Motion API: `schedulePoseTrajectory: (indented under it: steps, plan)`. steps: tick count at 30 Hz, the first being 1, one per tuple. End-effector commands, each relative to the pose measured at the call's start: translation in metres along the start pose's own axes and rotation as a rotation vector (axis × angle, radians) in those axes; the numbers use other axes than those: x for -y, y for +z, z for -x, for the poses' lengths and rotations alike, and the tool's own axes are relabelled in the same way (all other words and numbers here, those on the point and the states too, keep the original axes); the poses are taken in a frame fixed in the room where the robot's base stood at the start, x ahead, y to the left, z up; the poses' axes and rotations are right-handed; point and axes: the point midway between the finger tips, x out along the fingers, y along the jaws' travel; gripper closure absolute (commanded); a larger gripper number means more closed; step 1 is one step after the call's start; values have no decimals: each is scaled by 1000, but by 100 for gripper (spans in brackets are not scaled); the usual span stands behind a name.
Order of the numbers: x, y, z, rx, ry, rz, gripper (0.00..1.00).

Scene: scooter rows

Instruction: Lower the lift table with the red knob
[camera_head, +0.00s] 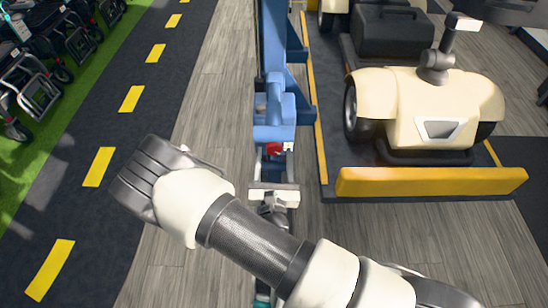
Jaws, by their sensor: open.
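The blue lift table (272,50) stands upright in the top middle, with a blue housing (274,108) at its near end. The small red knob (273,149) shows just below that housing, with a small pale part beside it on the right. My gripper (272,170) appears just below the red knob, pointing at it, with its wide white body toward me. It is open, with nothing seen in it. I cannot tell whether the fingers touch the knob. My arm crosses the lower middle and hides part of the wrist.
A cream mobility scooter (430,105) stands close on the right, on a dark platform with a yellow front edge (430,181). A dark lane with yellow dashes (98,166) runs on the left. Folded wheelchairs (35,80) stand on green carpet at far left. Grey floor (196,110) is clear left of the lift.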

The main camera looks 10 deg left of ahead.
Motion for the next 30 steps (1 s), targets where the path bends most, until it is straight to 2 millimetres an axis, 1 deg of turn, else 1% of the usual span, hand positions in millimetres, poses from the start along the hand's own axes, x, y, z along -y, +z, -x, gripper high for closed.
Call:
schedulePoseTrajectory:
  steps: [8,9,11,15,16,23,30]
  plan:
    - [0,0,-2,0,0,0,45]
    - [0,0,-2,0,0,0,48]
    - [0,0,-2,0,0,0,58]
    - [0,0,-2,0,0,0,82]
    - [0,0,-2,0,0,0,86]
    - [0,0,-1,-1,0,18,86]
    - [0,2,-1,-2,0,121,86]
